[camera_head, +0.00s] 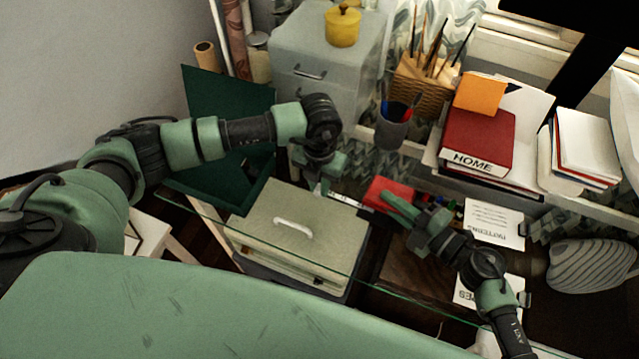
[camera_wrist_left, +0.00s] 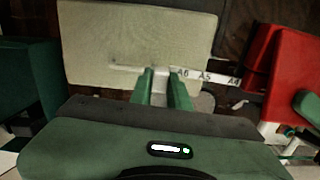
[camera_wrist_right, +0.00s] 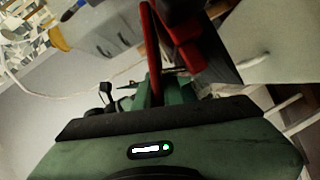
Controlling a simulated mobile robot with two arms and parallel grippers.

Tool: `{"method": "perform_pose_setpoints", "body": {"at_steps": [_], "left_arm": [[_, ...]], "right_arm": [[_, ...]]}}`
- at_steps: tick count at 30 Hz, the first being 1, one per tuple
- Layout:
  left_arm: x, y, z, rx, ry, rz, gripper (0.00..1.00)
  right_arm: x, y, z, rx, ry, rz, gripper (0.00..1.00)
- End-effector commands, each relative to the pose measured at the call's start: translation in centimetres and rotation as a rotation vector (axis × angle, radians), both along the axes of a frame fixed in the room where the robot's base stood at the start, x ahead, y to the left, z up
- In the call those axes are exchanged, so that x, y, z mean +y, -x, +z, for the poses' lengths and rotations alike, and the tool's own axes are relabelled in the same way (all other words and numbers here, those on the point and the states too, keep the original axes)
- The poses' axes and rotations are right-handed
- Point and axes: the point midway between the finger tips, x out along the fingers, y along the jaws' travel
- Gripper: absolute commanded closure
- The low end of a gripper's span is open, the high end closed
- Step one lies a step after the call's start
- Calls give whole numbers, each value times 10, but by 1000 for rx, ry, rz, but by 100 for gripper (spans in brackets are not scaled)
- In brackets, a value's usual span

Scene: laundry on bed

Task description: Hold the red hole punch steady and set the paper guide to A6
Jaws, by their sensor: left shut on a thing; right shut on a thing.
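The red hole punch (camera_head: 388,190) stands on the glass-topped desk, and it fills the right side of the left wrist view (camera_wrist_left: 284,72). Its white paper guide (camera_wrist_left: 208,77) sticks out to the left, printed A6, A5 and A4. My left gripper (camera_head: 318,188) is shut on the guide's outer end, beside the A6 mark; the fingers hide that end in the left wrist view (camera_wrist_left: 167,84). My right gripper (camera_head: 392,203) is shut on the punch's red body, which also shows between its fingers in the right wrist view (camera_wrist_right: 182,42).
A pen cup (camera_head: 392,125) and a red HOME binder (camera_head: 478,140) stand behind the punch. White NOTES-like cards (camera_head: 493,222) lie right of my right gripper.

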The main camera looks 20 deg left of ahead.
Motion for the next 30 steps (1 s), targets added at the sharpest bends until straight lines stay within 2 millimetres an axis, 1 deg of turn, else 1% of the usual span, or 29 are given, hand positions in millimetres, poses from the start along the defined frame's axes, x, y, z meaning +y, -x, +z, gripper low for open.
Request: {"method": "perform_pose_setpoints", "body": {"at_steps": [1,17,20,25,30], "left_arm": [[0,-1,1,-3,0,1,100],[-1,-1,1,-4,1,0,100],[-12,-1,1,-3,3,-3,100],[-38,1,2,-6,5,-3,100],[-40,1,2,-6,2,0,100]], "right_arm": [[-1,1,-3,5,5,0,100],[-1,1,-3,5,6,0,100],[-1,1,-4,5,6,0,100],[-1,1,-3,5,6,0,100],[-1,1,-4,5,5,1,100]]}}
